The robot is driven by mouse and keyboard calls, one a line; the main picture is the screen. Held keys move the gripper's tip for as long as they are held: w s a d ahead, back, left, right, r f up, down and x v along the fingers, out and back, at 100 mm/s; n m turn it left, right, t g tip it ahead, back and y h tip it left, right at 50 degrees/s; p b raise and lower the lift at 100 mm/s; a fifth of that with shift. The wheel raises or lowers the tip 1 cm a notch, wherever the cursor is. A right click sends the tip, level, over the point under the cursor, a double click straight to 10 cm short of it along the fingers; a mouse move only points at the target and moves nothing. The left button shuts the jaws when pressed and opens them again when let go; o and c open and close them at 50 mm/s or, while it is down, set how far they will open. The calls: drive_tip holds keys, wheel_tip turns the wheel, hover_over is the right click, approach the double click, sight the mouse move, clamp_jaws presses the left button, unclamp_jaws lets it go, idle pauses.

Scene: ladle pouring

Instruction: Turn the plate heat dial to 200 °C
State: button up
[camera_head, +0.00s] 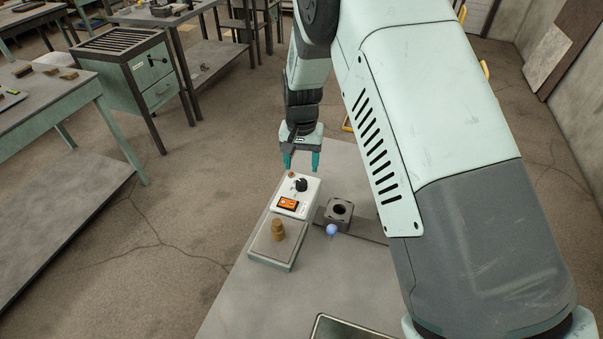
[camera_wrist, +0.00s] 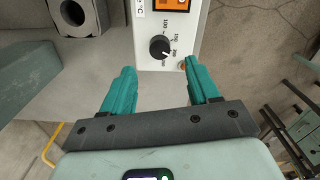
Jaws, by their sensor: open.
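The plate heat dial (camera_head: 301,185) is a black knob on the white panel of the hot plate (camera_head: 312,188). In the wrist view the dial (camera_wrist: 160,47) has a printed scale with 100, 150 and 200 beside it. Its pale pointer mark faces the scale's higher, lower-right part; the exact value is too small to read. My gripper (camera_head: 301,167) is at the panel's far end. In the wrist view my gripper (camera_wrist: 159,66) is open and empty, its teal fingers wide apart and short of the dial in the picture, touching nothing I can make out.
An orange display (camera_head: 288,204) sits beside the dial, and a small reddish knob (camera_head: 291,174) at the panel's end. A brown stacked piece (camera_head: 277,230) stands on the plate. A grey holed block (camera_head: 340,210) and blue ball (camera_head: 331,230) are right. The near-left tabletop is clear.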

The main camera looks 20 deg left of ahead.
drive_tip(key=shift+r, duration=2.1)
drive_tip(key=s+d+r+m+t+y, duration=0.1)
drive_tip(key=s+d+r, duration=0.2)
drive_tip(key=d+r, duration=0.75)
drive_tip(key=s+d+r+t, duration=0.25)
drive_tip(key=d+r, duration=0.45)
drive_tip(key=r, duration=0.6)
drive_tip(key=s+d+r+t, duration=0.1)
drive_tip(key=s+d+r, duration=0.1)
drive_tip(key=s+d, duration=0.4)
drive_tip(key=s+d+r+m+t+h, duration=0.1)
drive_tip(key=s+d+r, duration=0.2)
drive_tip(key=s+d, duration=0.4)
drive_tip(key=s, duration=0.6)
